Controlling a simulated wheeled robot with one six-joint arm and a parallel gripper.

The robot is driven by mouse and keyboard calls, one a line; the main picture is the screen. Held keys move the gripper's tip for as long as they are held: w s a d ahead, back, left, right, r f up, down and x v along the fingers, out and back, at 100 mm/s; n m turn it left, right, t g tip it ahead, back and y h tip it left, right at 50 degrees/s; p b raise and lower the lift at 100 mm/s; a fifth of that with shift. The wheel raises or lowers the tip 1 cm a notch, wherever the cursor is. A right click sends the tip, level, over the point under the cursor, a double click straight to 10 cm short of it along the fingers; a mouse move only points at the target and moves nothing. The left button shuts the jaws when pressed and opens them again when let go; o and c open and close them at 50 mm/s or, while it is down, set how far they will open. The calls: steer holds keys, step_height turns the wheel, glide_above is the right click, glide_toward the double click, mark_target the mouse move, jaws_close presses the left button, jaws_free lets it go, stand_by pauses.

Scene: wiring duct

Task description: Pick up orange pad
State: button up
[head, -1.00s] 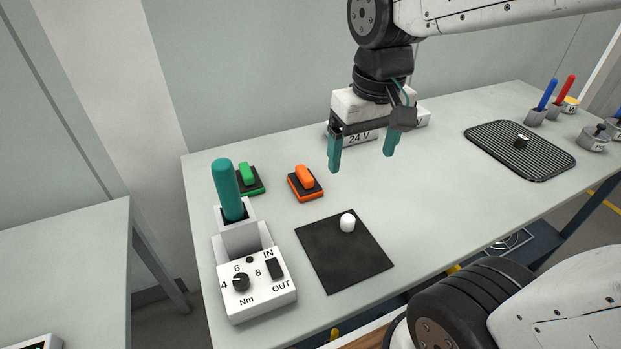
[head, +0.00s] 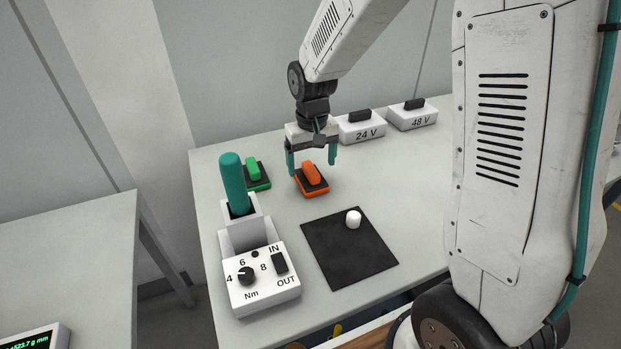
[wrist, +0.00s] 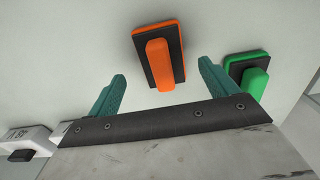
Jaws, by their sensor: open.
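The orange pad (head: 312,180) lies on the table, a black and orange block with a raised orange grip on top. In the wrist view the orange pad (wrist: 158,56) shows beyond and between the two teal fingers, tilted slightly. My gripper (head: 311,168) is open and empty, with one finger to each side of the pad in the head view. In the wrist view my gripper (wrist: 162,88) has its fingertips near the pad's lower end. I cannot tell how high the fingertips are above the table.
A green pad (head: 256,175) lies left of the orange one, close to one finger in the wrist view (wrist: 250,78). A torque unit (head: 262,280) with an upright teal handle stands in front left. A black mat (head: 335,262) holds a white cylinder (head: 353,219). The 24 V (head: 362,127) and 48 V boxes (head: 413,117) stand behind.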

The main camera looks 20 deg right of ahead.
mark_target(311, 168)
step_height(311, 168, down, 4)
steer(key=shift+a+f, duration=0.15)
steer(key=c, duration=1.1)
step_height(311, 168, up, 10)
steer(key=shift+r, duration=0.1)
